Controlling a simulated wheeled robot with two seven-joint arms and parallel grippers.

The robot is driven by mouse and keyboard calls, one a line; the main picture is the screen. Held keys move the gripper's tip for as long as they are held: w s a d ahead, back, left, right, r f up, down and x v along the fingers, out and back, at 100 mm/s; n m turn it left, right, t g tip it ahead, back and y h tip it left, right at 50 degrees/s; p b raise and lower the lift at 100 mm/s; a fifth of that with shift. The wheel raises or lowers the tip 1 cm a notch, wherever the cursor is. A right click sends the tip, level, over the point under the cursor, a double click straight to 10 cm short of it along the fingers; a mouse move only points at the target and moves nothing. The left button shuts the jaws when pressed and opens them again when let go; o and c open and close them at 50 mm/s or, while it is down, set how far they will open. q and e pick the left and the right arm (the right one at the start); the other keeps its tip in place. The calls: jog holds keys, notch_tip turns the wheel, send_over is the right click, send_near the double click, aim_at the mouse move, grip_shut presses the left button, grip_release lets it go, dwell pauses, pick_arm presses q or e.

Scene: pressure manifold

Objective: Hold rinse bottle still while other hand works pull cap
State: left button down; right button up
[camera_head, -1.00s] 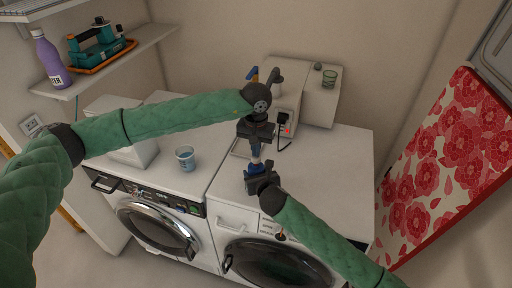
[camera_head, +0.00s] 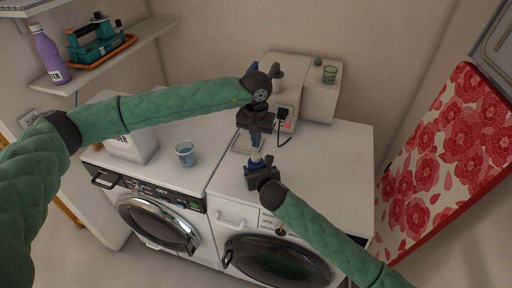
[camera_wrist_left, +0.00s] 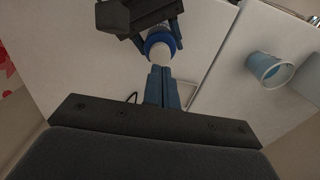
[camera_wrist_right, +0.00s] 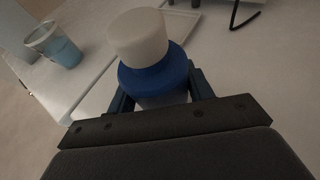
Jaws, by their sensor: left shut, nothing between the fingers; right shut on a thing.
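The rinse bottle (camera_head: 256,157) has a white pull cap (camera_wrist_right: 138,38) on a blue collar (camera_wrist_right: 157,72). My right gripper (camera_head: 260,170) is shut around the bottle below the collar and holds it upright or nearly so over the right machine's top. In the left wrist view the white cap (camera_wrist_left: 160,54) shows just beyond my left fingertips. My left gripper (camera_head: 256,142) is shut and empty, with its fingers pointing down just above the cap. I cannot tell whether the fingertips touch the cap. The bottle's lower body is hidden by my right gripper.
A cup of bluish liquid (camera_head: 186,153) and a white container (camera_head: 137,148) stand on the left washer. A beige box unit (camera_head: 288,92) with a green glass (camera_head: 329,74) stands behind my grippers. A flat white tray (camera_wrist_right: 106,72) lies near the bottle. The right machine's top is clear to the right.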

aim_at(256, 154)
pick_arm(q)
notch_tip(256, 154, up, 10)
dwell(0.4)
pick_arm(e)
jog(key=o, duration=1.1)
